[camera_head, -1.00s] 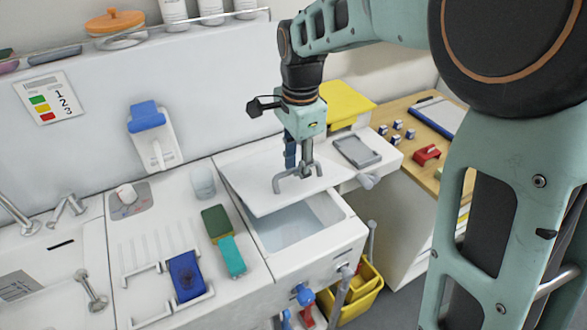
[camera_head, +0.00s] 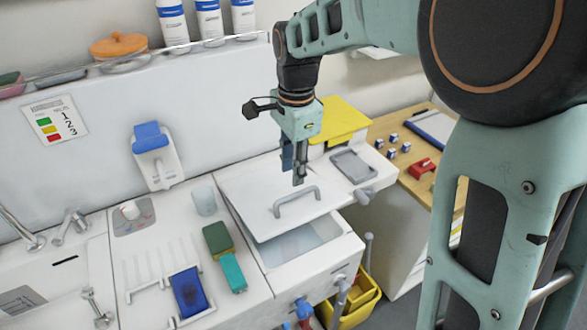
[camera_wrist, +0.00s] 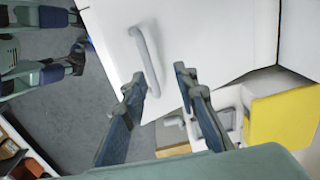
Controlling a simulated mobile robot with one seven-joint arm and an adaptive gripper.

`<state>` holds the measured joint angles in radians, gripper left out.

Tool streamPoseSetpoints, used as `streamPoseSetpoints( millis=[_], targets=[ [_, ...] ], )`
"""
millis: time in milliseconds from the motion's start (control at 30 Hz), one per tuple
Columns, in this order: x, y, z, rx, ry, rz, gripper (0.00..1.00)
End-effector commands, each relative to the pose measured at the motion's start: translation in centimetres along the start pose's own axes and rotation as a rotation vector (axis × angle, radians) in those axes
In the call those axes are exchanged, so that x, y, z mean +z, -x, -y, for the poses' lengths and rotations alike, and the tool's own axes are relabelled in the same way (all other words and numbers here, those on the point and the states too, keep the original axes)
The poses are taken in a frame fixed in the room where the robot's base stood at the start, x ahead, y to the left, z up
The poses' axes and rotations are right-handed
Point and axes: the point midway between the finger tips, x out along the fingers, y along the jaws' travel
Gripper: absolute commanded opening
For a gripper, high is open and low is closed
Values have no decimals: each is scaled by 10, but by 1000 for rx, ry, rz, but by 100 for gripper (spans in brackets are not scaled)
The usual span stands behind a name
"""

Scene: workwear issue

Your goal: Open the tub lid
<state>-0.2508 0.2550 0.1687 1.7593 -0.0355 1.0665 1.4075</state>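The white tub (camera_head: 350,247) is set in the counter. Its white lid (camera_head: 260,195) covers the back part, and a gap along the front shows the pale inside. The lid's front edge seems raised, with the lid tilted. A grey bar handle (camera_head: 297,202) stands on the lid near its front edge. My gripper (camera_head: 299,183) hangs just above and behind the handle, pointing down.
A green sponge (camera_head: 217,238), a teal block (camera_head: 233,272) and a blue item (camera_head: 188,290) lie left of the tub. A clear cup (camera_head: 204,201) stands behind them. A grey tray (camera_head: 353,166) and yellow box (camera_head: 340,120) are at the right. A yellow bucket (camera_head: 355,308) stands below.

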Motion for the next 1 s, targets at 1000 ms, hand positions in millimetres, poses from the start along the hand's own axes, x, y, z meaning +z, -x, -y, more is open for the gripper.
streamPoseSetpoints(
  millis=[1000],
  targets=[
    [0, 70, 16, 0, 0, 0, 27]
  ],
)
